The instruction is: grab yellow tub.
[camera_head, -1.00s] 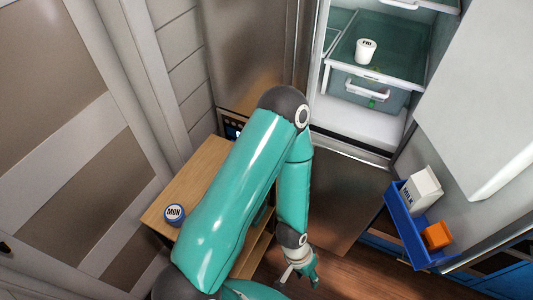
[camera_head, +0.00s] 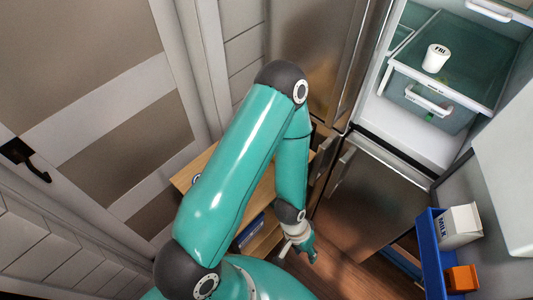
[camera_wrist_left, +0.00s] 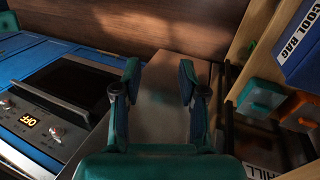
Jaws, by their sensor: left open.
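I see no yellow tub in either view. A white tub marked FRI (camera_head: 435,58) stands on the glass shelf above the drawer in the open fridge. A blue-and-white tub on the wooden unit (camera_head: 190,176) is almost wholly hidden behind my left arm. My left gripper (camera_head: 303,248) hangs low in front of the wooden unit, far from the fridge shelf. In the left wrist view its two fingers (camera_wrist_left: 159,82) are apart with nothing between them. My right gripper is not in view.
A blue door bin (camera_head: 432,255) holds a milk carton (camera_head: 460,225) and an orange block (camera_head: 462,278). In the wrist view, a blue cool bag (camera_wrist_left: 300,45), a teal item (camera_wrist_left: 260,97) and an orange item (camera_wrist_left: 297,107) sit at right; an oven (camera_wrist_left: 65,95) is left.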

